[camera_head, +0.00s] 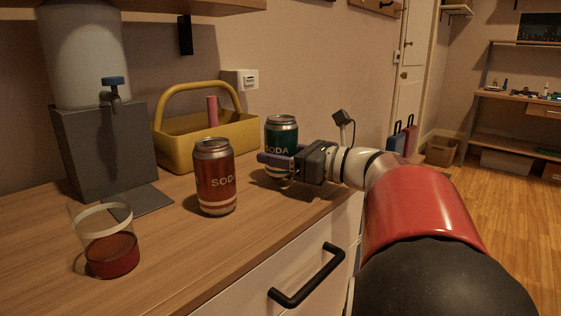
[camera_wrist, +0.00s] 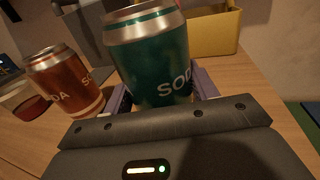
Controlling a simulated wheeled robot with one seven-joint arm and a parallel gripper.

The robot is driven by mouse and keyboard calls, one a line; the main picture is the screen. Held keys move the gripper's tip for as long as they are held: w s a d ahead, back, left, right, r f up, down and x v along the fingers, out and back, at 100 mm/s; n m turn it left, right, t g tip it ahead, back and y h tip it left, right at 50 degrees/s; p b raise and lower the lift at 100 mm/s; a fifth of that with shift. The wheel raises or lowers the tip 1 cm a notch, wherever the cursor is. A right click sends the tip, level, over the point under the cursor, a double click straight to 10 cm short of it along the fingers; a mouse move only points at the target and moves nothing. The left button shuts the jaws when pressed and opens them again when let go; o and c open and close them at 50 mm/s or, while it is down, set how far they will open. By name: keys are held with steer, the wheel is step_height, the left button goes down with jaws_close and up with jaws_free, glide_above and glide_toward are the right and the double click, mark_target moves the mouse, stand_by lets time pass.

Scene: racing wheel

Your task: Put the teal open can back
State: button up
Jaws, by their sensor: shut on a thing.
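The teal soda can (camera_head: 282,133) stands upright at the right part of the wooden counter, in front of the yellow caddy. My gripper (camera_head: 278,160) reaches in from the right and is shut on the can's lower half. In the wrist view, the teal can (camera_wrist: 150,60) sits between the two purple fingers of my gripper (camera_wrist: 160,92). The can's top opening is not clear in either view. I cannot tell whether its base touches the counter.
A red soda can (camera_head: 214,178) stands left of the teal one. A glass of red liquid (camera_head: 110,254) is at the front left. A water dispenser (camera_head: 95,140) and the yellow caddy (camera_head: 180,158) stand behind. Bare counter (camera_head: 170,262) lies in front of the red can.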

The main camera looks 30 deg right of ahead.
steer(key=shift+f, duration=0.6)
steer(key=o, duration=1)
steer(key=shift+f, duration=0.15)
steer(key=shift+r, duration=0.25)
steer(key=v, duration=1.2)
steer(key=shift+f, duration=0.15)
steer(key=shift+s, duration=0.1)
